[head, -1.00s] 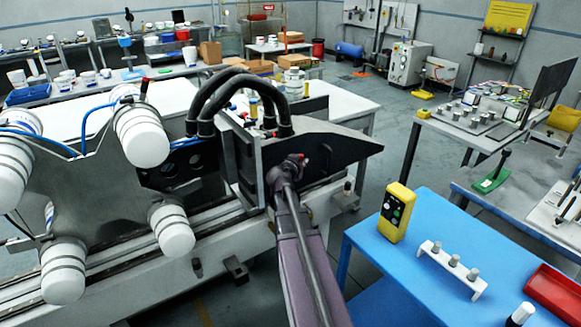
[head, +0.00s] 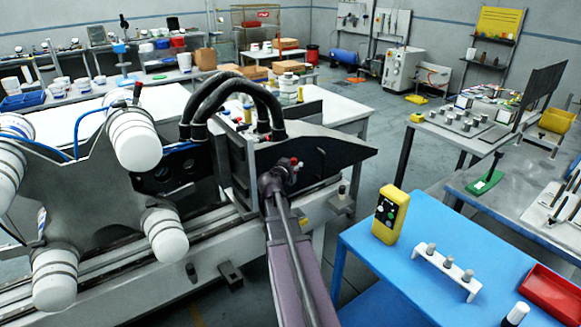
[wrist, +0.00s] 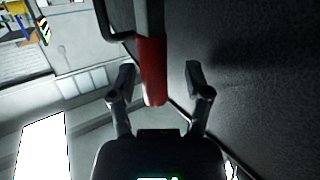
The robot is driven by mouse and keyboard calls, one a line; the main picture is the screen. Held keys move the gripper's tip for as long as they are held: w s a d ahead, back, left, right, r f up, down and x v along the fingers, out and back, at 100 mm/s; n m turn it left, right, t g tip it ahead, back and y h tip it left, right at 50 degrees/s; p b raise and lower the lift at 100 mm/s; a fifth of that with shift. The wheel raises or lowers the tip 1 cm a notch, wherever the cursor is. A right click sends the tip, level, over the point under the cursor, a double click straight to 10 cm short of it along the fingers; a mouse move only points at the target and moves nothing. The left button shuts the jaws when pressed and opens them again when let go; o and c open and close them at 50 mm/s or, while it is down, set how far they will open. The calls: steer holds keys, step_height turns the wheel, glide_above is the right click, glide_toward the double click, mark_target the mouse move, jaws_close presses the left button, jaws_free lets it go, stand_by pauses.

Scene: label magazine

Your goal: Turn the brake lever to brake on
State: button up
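In the wrist view a lever with a red grip (wrist: 152,72) on a pale shaft hangs down from the top edge between the two fingers of my gripper (wrist: 160,77). The gripper is open, with one finger on each side of the grip and a visible gap to the right finger. Whether the left finger touches the grip I cannot tell. A dark plate (wrist: 260,75) fills the right of that view. In the head view my purple arm link (head: 300,275) reaches up to the machine's dark plate (head: 330,155). The fingers cannot be made out there.
The machine's rail and white rollers (head: 168,236) lie to the left. Thick black hoses (head: 225,82) arch above the plate. A blue table (head: 400,275) at right holds a yellow button box (head: 390,214), a white peg rack (head: 447,270) and a red tray (head: 550,293).

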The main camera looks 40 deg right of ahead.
steer(key=shift+s, duration=0.15)
stand_by(0.4)
step_height(320, 180, up, 9)
steer(key=p, duration=0.9)
steer(key=shift+r+p, duration=0.3)
steer(key=shift+r, duration=0.25)
steer(key=shift+f, duration=0.1)
